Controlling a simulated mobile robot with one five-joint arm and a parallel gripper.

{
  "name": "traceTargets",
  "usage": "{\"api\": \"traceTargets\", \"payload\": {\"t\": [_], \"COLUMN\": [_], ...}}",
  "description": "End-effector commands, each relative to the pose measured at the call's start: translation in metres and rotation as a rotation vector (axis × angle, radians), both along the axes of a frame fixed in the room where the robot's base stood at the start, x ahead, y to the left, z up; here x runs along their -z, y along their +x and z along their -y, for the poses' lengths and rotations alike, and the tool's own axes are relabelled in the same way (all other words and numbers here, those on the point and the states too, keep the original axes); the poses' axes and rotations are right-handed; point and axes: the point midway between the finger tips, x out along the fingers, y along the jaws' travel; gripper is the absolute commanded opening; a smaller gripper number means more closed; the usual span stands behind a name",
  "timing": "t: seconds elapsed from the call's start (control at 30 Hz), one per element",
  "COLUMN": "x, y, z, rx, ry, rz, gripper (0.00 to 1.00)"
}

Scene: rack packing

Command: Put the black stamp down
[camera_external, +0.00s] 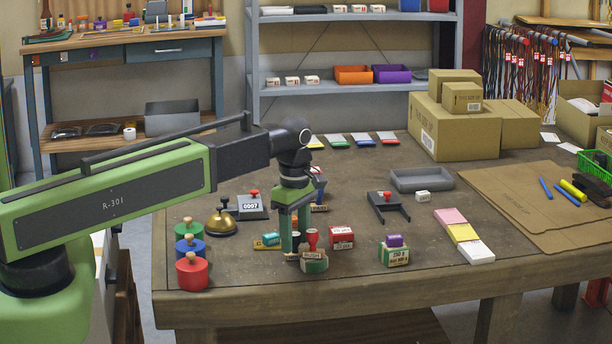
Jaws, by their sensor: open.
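My gripper (294,246) points down at the front middle of the workbench, its green fingers open and close to the bench top. A small dark shape shows at the fingertips, but I cannot tell for sure that it is the black stamp. Just right of the fingers stands a green and cream block labelled RUSH (313,263), with a red-handled stamp (312,238) at it. The fingers partly hide what stands between and behind them. I cannot tell whether they touch anything.
A red box (341,235), a block with a purple top (395,254) and a teal and yellow piece (267,241) stand close by. A brass bell (222,222) and round red, blue and green pots (192,272) are left. A grey tray (421,180) lies behind right.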

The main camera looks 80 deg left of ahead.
Motion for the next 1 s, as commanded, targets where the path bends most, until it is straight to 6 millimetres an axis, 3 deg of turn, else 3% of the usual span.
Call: {"api": "traceTargets", "payload": {"t": [0.27,0.73,1.0], "x": [-0.017,-0.114,-0.124], "y": [0.0,0.0,0.0], "z": [0.0,0.0,0.0], "rx": [0.0,0.0,0.0], "ry": [0.0,0.0,0.0], "rz": [0.0,0.0,0.0], "gripper": [0.47,0.47,0.47]}}
